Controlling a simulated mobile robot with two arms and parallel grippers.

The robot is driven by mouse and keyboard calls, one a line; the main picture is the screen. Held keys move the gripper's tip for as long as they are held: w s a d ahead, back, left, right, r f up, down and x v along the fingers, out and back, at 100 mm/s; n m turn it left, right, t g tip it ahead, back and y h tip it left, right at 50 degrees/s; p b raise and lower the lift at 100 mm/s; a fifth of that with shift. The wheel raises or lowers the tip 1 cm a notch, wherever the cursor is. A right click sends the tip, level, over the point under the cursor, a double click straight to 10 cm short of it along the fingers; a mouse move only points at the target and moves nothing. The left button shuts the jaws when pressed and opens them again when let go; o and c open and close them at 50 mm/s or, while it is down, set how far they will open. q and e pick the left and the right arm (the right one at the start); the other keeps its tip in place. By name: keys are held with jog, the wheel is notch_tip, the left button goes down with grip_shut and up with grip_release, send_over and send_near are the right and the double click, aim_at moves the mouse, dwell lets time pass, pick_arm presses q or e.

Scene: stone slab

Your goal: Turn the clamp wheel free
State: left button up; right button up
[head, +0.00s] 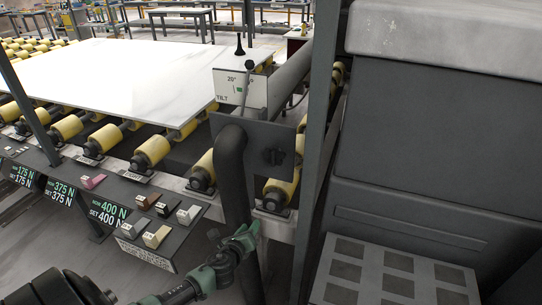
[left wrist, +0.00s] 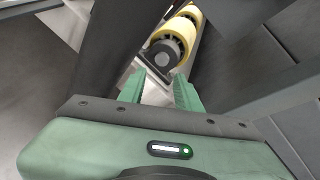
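A small dark lobed knob (head: 274,156), which looks like the clamp wheel, sits on a dark plate (head: 254,137) below the TILT scale sign (head: 231,87). A thin lever with a rounded end stands in front of the sign. My left gripper (head: 251,232) is below the plate, beside a thick dark post (head: 231,177), apart from the knob. In the left wrist view its two green fingers (left wrist: 158,84) are spread with nothing held between them; a yellow roller (left wrist: 172,40) shows beyond. The knob is not clearly visible there. My right gripper is not in view.
A pale stone slab (head: 110,75) lies on yellow rollers at the left. A dark upright frame (head: 318,150) and a large grey machine (head: 430,150) close off the right.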

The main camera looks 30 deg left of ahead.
pick_arm(q)
jog(key=w+r+m+t, duration=0.2)
jog(key=w+r+m, duration=0.15)
jog(key=r, duration=0.55)
jog(key=m+t, duration=0.3)
jog(key=m, duration=0.1)
send_near(272, 157)
jog(key=x, duration=0.3)
jog(key=p+x, duration=0.1)
jog(key=x, duration=0.3)
jog(key=shift+w+r, duration=0.2)
jog(key=shift+w, duration=0.1)
jog(key=shift+w+a, duration=0.1)
jog(key=shift+w, duration=0.3)
grip_shut()
